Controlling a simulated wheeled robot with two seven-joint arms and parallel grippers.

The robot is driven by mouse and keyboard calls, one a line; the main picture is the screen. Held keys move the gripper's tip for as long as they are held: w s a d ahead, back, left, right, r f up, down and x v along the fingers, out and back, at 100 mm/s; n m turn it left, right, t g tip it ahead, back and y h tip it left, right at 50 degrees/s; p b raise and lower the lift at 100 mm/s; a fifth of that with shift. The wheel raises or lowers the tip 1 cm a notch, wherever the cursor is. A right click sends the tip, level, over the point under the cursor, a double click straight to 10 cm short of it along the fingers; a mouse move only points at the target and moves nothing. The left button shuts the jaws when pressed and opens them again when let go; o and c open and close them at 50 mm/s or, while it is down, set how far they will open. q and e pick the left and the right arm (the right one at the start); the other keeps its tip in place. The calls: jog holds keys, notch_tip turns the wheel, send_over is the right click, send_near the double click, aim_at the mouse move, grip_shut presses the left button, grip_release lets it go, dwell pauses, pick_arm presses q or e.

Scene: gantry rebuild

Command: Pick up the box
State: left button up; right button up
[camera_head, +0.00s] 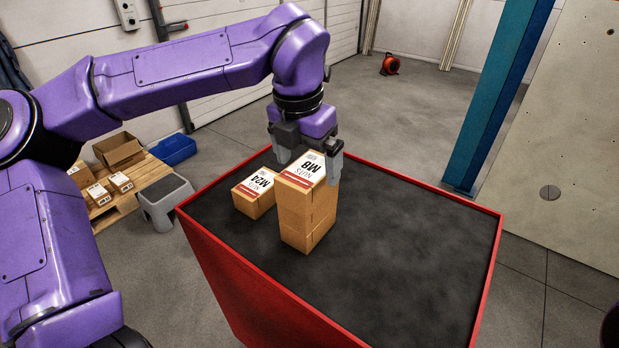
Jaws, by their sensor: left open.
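A tall stack of brown cardboard boxes stands upright on the dark top of a red-edged cabinet (400,250). The stack's top box (300,182) has a white label reading "M8 NUTS" and a red stripe. A smaller box (254,195) labelled "M24" sits just left of the stack. My left gripper (308,160) is open and points down at the top of the stack, with one finger at its right side and the other at its back left. I cannot tell whether the fingers touch the box. My right gripper is not in view.
The cabinet top is clear to the right and front. A blue post (500,95) stands behind its right corner. On the floor at left are a grey step stool (166,200), a pallet with several boxes (120,150) and a blue bin (174,149).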

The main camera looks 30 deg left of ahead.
aim_at(308, 169)
pick_arm(q)
jog(key=f, duration=0.2)
jog(key=w+f+p, duration=0.1)
jog(key=f, duration=0.2)
jog(key=shift+a+f, duration=0.1)
jog(key=c, duration=1.3)
jog(key=shift+c, duration=0.2)
